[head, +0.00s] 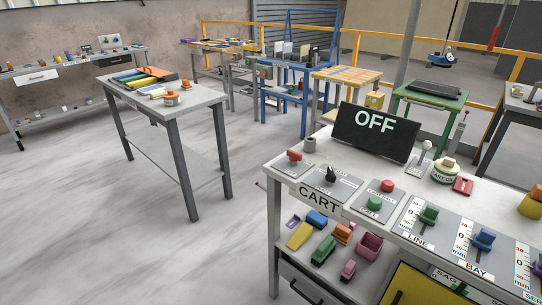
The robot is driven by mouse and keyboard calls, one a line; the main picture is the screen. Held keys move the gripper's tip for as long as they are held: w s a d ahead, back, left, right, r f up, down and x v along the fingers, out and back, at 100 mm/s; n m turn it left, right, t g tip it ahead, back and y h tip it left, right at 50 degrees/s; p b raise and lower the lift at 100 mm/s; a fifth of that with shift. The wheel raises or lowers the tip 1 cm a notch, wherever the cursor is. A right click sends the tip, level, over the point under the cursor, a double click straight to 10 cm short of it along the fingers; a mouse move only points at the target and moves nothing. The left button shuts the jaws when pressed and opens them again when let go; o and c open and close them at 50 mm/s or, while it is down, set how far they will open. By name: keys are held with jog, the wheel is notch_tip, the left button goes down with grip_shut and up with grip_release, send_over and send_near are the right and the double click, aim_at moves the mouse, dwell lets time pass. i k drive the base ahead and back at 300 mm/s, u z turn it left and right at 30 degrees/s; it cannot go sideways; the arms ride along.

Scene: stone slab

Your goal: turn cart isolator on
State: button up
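The cart isolator looks to be the black rotary knob (331,175) on a grey plate on the workbench at the right. A white label reading CART (318,199) is on the bench's front edge below it. The small print on the plate is too small to read. A black sign (375,132) behind the controls shows OFF in pale letters. My gripper is not in view.
A red knob (294,156) sits left of the black one. A red button (387,186) and a green button (375,203) sit to its right, then green (428,216) and blue (484,239) slider handles. Open floor (150,240) lies left of the bench.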

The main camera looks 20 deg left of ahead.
aim_at(294, 157)
jog(key=u, duration=0.6)
jog(key=k, duration=0.8)
jog(key=u, duration=0.9)
jog(key=k, duration=0.4)
jog(key=u, duration=0.4)
jog(key=i, duration=1.05)
jog(key=z, duration=0.75)
jog(key=i, duration=0.9)
jog(key=z, duration=0.95)
jog(key=i, duration=0.3)
jog(key=z, duration=0.15)
